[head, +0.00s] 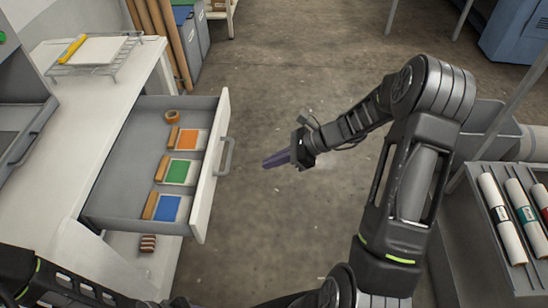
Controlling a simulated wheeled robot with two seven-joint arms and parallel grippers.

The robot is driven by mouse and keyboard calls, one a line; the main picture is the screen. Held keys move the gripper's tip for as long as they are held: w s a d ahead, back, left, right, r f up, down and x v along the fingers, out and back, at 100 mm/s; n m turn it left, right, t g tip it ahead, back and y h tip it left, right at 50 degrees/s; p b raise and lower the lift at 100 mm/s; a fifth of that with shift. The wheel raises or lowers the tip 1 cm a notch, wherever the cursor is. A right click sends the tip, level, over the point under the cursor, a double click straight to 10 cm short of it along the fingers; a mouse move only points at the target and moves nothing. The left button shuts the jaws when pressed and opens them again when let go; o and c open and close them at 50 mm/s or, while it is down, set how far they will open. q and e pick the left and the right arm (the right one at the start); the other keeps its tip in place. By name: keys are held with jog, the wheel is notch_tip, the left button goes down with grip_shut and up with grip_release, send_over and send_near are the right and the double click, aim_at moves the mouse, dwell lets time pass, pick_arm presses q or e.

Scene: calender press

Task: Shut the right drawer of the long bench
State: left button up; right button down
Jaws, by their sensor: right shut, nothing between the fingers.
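The long bench (67,122) is white and stands along the left of the head view. Its drawer (122,184) is pulled well out, with a white front (208,175) and a grey bar handle (227,157). My right gripper (277,159) is shut and empty, in the air to the right of the handle, apart from it, fingers pointing left toward the drawer front. My left arm shows at the bottom left, but its gripper is not in view.
The drawer holds orange (187,139), green (181,171) and blue (169,208) sample cards and a tape roll (172,116). A wire rack (99,62) stands on the bench. A grey cart with rolls (500,217) is at the right. The floor between is clear.

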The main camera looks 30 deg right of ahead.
aim_at(149, 175)
pick_arm(q)
jog(key=shift+s+r+p, duration=0.2)
jog(key=shift+r+p, duration=0.95)
jog(key=shift+p, duration=0.05)
pick_arm(e)
jog(key=w+a+f, duration=0.3)
jog(key=w+a, duration=0.2)
jog(key=a, duration=0.2)
jog(key=shift+a+f, duration=0.15)
jog(key=shift+a, duration=0.25)
jog(key=shift+a, duration=0.1)
